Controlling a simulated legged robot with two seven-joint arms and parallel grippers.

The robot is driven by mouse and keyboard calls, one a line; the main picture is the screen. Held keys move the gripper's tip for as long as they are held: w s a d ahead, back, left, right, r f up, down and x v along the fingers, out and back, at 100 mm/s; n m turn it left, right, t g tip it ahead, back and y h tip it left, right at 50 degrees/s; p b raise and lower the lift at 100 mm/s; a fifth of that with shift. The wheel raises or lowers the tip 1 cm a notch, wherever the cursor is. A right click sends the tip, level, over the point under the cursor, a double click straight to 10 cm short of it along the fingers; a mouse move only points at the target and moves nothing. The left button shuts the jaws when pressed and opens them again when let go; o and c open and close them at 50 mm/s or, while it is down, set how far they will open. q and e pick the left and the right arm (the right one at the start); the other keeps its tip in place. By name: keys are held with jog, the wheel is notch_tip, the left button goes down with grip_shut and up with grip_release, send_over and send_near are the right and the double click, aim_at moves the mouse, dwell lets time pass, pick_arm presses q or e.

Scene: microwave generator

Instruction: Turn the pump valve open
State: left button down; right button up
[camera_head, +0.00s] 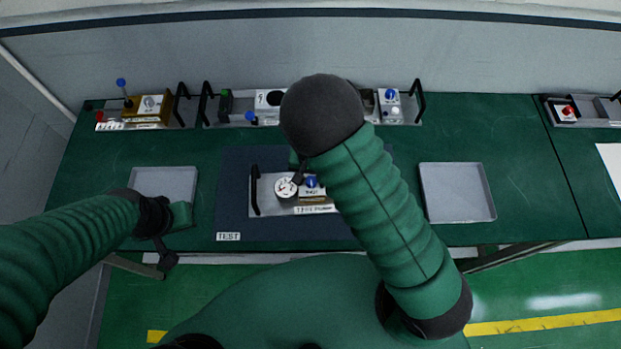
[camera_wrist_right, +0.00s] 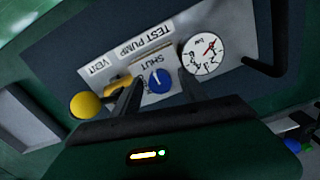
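The test pump panel (camera_head: 262,184) is a grey plate on the dark mat, with a round white gauge (camera_head: 286,188) and a blue valve knob (camera_head: 312,182). In the right wrist view the blue knob (camera_wrist_right: 160,81) has a white pointer line and sits beside a "SHUT" label (camera_wrist_right: 158,61). My right gripper (camera_wrist_right: 157,79) is open, with its two dark fingers on either side of the knob; contact cannot be told. In the head view my right arm hides the panel's right part. My left gripper (camera_head: 168,255) is at the table's front left; its fingers are unclear.
A yellow ball handle (camera_wrist_right: 85,105) stands near the "VENT" label, beside one finger. A black handle (camera_head: 255,190) rises at the panel's left end. Grey trays lie left (camera_head: 165,172) and right (camera_head: 457,165). Several other panels line the back; green table is clear between.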

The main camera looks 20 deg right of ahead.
jog(key=shift+d, duration=0.15)
jog(key=c, duration=0.5)
grip_shut()
jog(key=shift+a, duration=0.2)
